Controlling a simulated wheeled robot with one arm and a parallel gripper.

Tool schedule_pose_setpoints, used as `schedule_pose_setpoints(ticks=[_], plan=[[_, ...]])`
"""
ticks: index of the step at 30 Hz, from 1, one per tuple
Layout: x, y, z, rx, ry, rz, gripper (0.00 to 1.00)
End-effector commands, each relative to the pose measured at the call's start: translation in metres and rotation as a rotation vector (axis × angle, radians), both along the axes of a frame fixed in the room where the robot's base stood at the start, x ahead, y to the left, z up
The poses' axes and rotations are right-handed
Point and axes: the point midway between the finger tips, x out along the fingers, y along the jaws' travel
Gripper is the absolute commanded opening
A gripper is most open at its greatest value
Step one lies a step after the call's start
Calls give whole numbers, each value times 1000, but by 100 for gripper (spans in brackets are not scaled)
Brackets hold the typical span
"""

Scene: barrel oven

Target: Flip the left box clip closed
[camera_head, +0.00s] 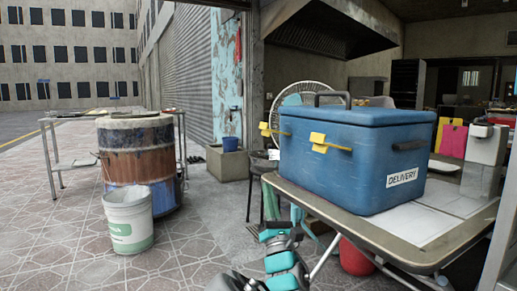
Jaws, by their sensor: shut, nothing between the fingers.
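The blue box (350,170) with a DELIVERY label stands on the table at the right, its lid down. Two yellow clips are on its left-facing side. The left clip (265,129) sticks outward, near the box's far left corner. The other clip (318,139) also appears to stick out, nearer the middle of that side. My arm (283,262), teal and grey, shows low at the bottom centre, below and left of the box. My gripper's fingers cannot be made out in this view, and nothing of mine touches the box or clips.
The table (420,258) has a metal rim close under the box. A fan (303,97) stands behind the box. A barrel (136,160) and a white bucket (129,220) stand on the left. Tiled floor is open between bucket and table.

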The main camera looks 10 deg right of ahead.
Motion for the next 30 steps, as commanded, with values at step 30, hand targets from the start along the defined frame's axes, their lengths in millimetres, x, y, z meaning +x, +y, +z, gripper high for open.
schedule_pose_setpoints(ticks=[30], plan=[[74, 2, 79, 0, -5, 3, 0]])
